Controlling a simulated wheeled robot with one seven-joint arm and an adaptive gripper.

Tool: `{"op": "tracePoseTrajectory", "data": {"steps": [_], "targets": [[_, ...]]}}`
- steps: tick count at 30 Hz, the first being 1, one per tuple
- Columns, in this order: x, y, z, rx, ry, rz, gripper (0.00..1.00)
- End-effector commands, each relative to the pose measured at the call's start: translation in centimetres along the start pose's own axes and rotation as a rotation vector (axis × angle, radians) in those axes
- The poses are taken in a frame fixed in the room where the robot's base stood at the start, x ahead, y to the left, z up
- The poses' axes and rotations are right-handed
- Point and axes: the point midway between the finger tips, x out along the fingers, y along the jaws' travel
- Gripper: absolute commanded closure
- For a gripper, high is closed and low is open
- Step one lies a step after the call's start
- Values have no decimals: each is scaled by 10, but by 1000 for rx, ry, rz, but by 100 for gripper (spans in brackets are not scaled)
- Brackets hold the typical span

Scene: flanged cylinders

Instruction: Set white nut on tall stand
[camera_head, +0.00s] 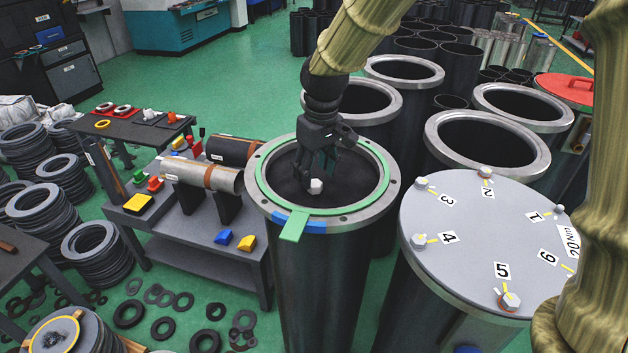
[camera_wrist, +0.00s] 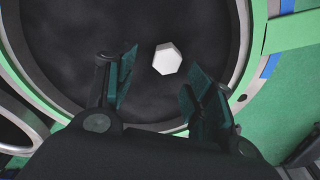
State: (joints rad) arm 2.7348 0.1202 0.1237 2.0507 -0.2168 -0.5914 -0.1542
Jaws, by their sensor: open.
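The white nut (camera_head: 315,186) is a small hexagonal piece that shows against the dark inside of a tall black flanged cylinder (camera_head: 318,265) with a green ring on its rim. My gripper (camera_head: 318,172) is over this cylinder's mouth, pointing down, with its fingers open. In the wrist view the nut (camera_wrist: 167,58) shows near and between the open fingertips (camera_wrist: 160,66), with a visible gap to each finger. I cannot tell how deep the nut sits or what it rests on. No separate thing is clearly a tall stand.
A grey lidded cylinder (camera_head: 490,235) with numbered bolts stands close on the right. Open flanged cylinders (camera_head: 490,140) stand behind. A grey bench (camera_head: 190,240) with metal cylinders and coloured blocks is on the left. A green tab (camera_head: 293,226) sticks out at the rim's front.

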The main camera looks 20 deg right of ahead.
Motion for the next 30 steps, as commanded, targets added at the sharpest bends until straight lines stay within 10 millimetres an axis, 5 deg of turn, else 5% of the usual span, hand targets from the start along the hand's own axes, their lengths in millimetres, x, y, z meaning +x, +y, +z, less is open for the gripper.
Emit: {"op": "tracePoseTrajectory", "data": {"steps": [10,19,27,30], "targets": [[29,-1,-3,-3,-2,-1,46],[32,0,-2,-1,-1,-1,46],[32,-1,-2,-3,-1,-1,96],[32,0,-2,-2,-1,-1,100]]}}
